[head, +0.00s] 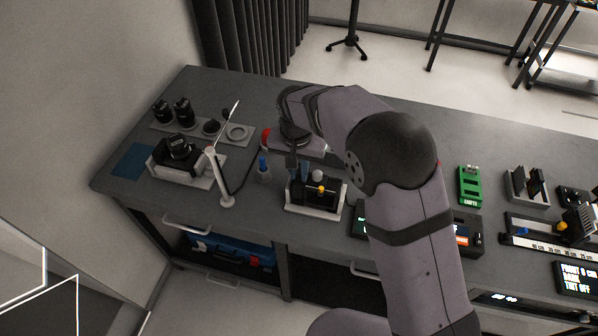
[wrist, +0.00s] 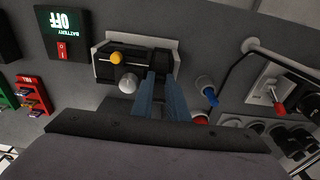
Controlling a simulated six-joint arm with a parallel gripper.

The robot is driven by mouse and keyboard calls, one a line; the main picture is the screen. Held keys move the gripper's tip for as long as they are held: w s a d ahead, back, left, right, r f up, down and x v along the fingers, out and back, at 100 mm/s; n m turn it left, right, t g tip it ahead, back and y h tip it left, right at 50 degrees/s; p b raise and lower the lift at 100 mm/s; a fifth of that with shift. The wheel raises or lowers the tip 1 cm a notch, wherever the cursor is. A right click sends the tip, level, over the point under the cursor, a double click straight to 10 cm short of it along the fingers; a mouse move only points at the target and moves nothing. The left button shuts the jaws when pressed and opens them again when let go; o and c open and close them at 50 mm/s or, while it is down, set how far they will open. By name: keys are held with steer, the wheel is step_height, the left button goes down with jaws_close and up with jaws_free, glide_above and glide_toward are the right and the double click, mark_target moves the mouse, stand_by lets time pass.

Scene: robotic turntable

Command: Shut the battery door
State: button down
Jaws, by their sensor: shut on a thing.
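A black battery box (head: 311,198) with a yellow knob (head: 321,189) and a pale round knob (head: 318,176) sits on a white base in the head view. It also shows in the wrist view (wrist: 108,71), with the yellow knob (wrist: 117,58) and the pale knob (wrist: 127,83). My gripper (wrist: 159,78) has its blue fingers at the right end of this box. They are shut on a dark part there, which looks like the battery door; the fingers hide most of it. In the head view my gripper (head: 298,176) reaches down at the box's left end.
A display reading "BATTERY OFF" (wrist: 63,21) has a red switch (wrist: 62,48) below it. Blue and red capped pieces (wrist: 207,93) stand near my gripper. A white post (head: 220,180) and a camera (head: 178,149) are farther left.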

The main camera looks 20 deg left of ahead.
steer(key=c, duration=2)
jaws_free()
steer(key=shift+r, duration=0.1)
step_height(320, 180, up, 7)
steer(key=b, duration=0.2)
steer(key=shift+s, duration=0.35)
steer(key=shift+r, duration=0.1)
